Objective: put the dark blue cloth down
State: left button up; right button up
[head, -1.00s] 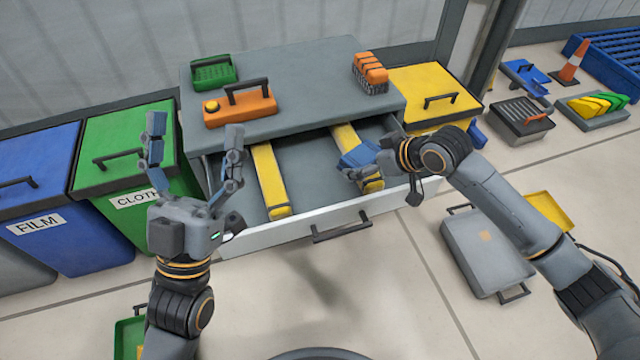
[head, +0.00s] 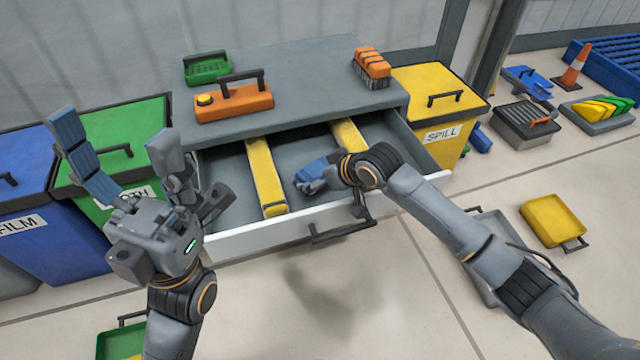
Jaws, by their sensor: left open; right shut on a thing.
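The dark blue cloth (head: 311,174) shows as a small blue patch at my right gripper (head: 328,178). My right gripper is shut on it, and my wrist hides part of both. They are in or just above the middle section of the open drawer (head: 228,240), between its two yellow dividers. I cannot tell whether the cloth touches the drawer floor. My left gripper (head: 125,150) is open and empty, its fingers spread upward in front of the green cloth bin (head: 130,130).
A grey cabinet top (head: 300,75) holds an orange case (head: 234,103), a green basket (head: 207,69) and an orange brush (head: 371,66). A blue film bin (head: 50,245) stands left and a yellow spill bin (head: 440,85) right. Yellow dividers (head: 265,180) (head: 349,145) cross the drawer.

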jog(key=shift+f, duration=0.55)
jog(key=shift+r, duration=0.1)
jog(key=o, duration=0.8)
